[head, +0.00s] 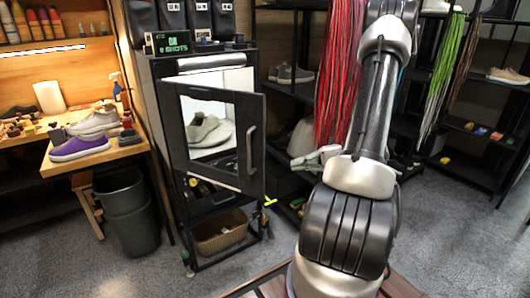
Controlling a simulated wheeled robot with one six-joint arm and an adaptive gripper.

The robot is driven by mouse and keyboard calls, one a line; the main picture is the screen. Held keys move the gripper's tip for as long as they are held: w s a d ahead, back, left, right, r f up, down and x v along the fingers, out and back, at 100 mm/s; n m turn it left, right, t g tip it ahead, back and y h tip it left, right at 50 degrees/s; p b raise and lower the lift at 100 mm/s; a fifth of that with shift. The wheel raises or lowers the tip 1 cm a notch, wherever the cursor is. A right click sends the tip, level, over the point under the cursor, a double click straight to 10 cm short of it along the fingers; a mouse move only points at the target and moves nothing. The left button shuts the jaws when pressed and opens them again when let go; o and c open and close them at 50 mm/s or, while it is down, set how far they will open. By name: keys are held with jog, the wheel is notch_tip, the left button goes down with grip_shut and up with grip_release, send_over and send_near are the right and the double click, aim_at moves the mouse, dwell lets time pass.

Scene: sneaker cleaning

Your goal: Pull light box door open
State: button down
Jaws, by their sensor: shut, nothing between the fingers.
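The light box (212,64) is a black cabinet with a bright white interior, left of centre in the head view. Its black-framed door (258,122) has a window, with a pair of grey sneakers (207,131) visible through it. The door appears ajar, with its right edge standing out past the box. A dark curved handle (250,149) is on the door's right side. My gripper (308,160) shows partly beside my forearm, to the right of the handle and apart from it. It is shut and empty; part of it is hidden behind my arm.
A wooden workbench (58,163) with a purple sneaker (79,148) stands at the left, beside a dark bin (127,212). A basket (220,232) is under the box. Red laces (338,70) hang behind my arm. Grey floor is clear at the lower right.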

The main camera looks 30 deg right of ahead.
jog(key=w+d+r+n+t, duration=0.2)
jog(key=w+d+t, duration=0.2)
jog(key=w, duration=0.1)
jog(key=w+a, duration=0.4)
jog(key=a, duration=0.6)
jog(key=shift+w+a, duration=0.35)
jog(key=shift+w, duration=0.05)
